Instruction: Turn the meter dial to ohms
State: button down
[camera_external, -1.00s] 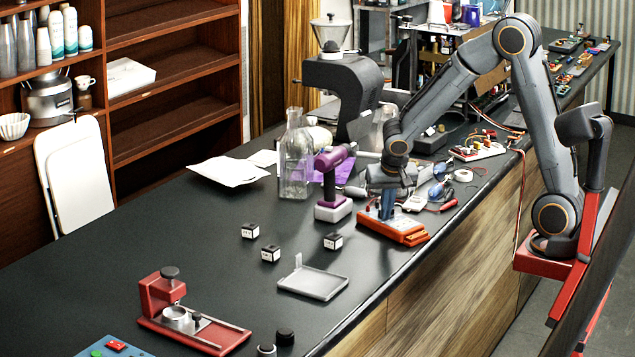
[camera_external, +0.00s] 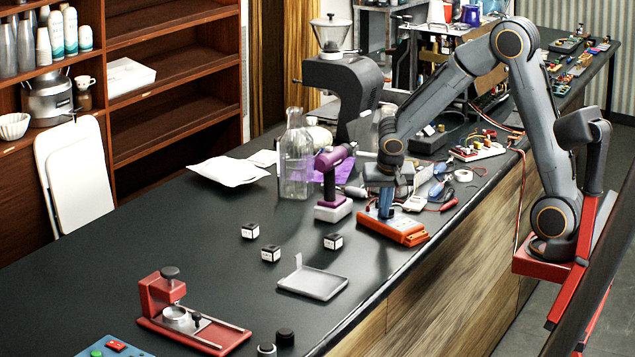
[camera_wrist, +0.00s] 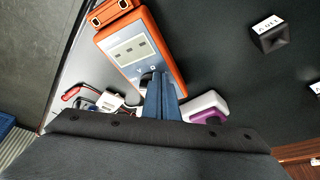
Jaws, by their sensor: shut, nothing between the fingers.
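The orange meter (camera_external: 400,230) lies on the dark counter near its front edge. In the wrist view the meter (camera_wrist: 178,62) shows its grey face with a display (camera_wrist: 132,48) and some small marks below it. My gripper (camera_external: 385,212) points down over the meter's face, at its left end in the external view. In the wrist view my blue fingers (camera_wrist: 158,84) are together with nothing between them, at the lower part of the face. A dark round part, likely the dial (camera_wrist: 145,78), shows partly beside the fingertips. The dial's pointer and setting are hidden.
A purple and grey drill (camera_external: 332,185) stands close to the left of the meter. A glass bottle (camera_external: 296,165), small black cubes (camera_external: 333,241) and a shallow tray (camera_external: 318,283) are nearby. Cables and tools (camera_external: 440,190) lie behind the meter. The counter left of the cubes is clear.

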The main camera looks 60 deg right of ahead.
jog(key=shift+w+m+b, duration=0.2)
jog(key=shift+m+b, duration=0.3)
jog(key=shift+b, duration=0.2)
jog(key=m+b, duration=0.1)
jog(key=b, duration=0.1)
jog(key=w+m+g+b, duration=0.1)
jog(key=shift+a+f+m+h+b, duration=0.1)
jog(key=shift+f+m+h+b, duration=0.1)
jog(key=shift+m+h+b, duration=0.15)
jog(key=m+b, duration=0.1)
jog(key=m, duration=0.1)
jog(key=w+m+g+b, duration=0.1)
jog(key=m, duration=0.1)
jog(key=shift+r+g, duration=0.1)
jog(key=shift+g, duration=0.2)
jog(key=m, duration=0.1)
jog(key=w+m+g, duration=0.1)
jog(key=m, duration=0.1)
jog(key=shift+d+m+g+b, duration=0.25)
jog(key=shift+d+g+b, duration=0.05)
jog(key=shift+d, duration=0.1)
jog(key=m, duration=0.2)
jog(key=m+g, duration=0.1)
jog(key=shift+w+d+r, duration=0.1)
jog(key=shift+w+d, duration=0.15)
jog(key=shift+d, duration=0.3)
jog(key=shift+w+d+p, duration=0.15)
jog(key=shift+d+p, duration=0.05)
jog(key=shift+p, duration=0.1)
